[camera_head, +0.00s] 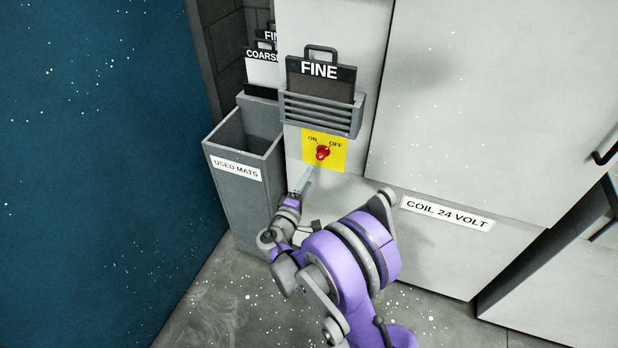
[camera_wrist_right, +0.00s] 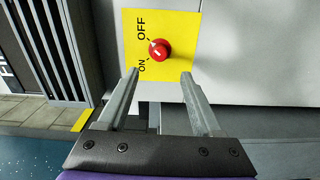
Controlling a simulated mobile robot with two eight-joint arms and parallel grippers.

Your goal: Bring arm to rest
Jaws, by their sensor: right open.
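My right arm (camera_head: 345,262), purple and grey, reaches up from the bottom of the head view towards the cabinet. Its gripper (camera_head: 305,182) is just below the yellow switch plate (camera_head: 337,157). In the right wrist view the gripper (camera_wrist_right: 160,74) is open, with nothing between its fingers. The red knob (camera_wrist_right: 159,50) is ahead of the fingertips, apart from them. The knob also shows in the head view (camera_head: 322,152), on the plate marked ON and OFF. I cannot tell surely which mark it points at. My left gripper is not in view.
A grey USED MATS bin (camera_head: 240,195) stands close left of my right gripper. A rack (camera_head: 318,113) above the plate holds a FINE mat (camera_head: 320,84). The pale cabinet (camera_head: 470,110) has a COIL 24 VOLT label (camera_head: 447,213). A blue wall (camera_head: 95,150) is at left.

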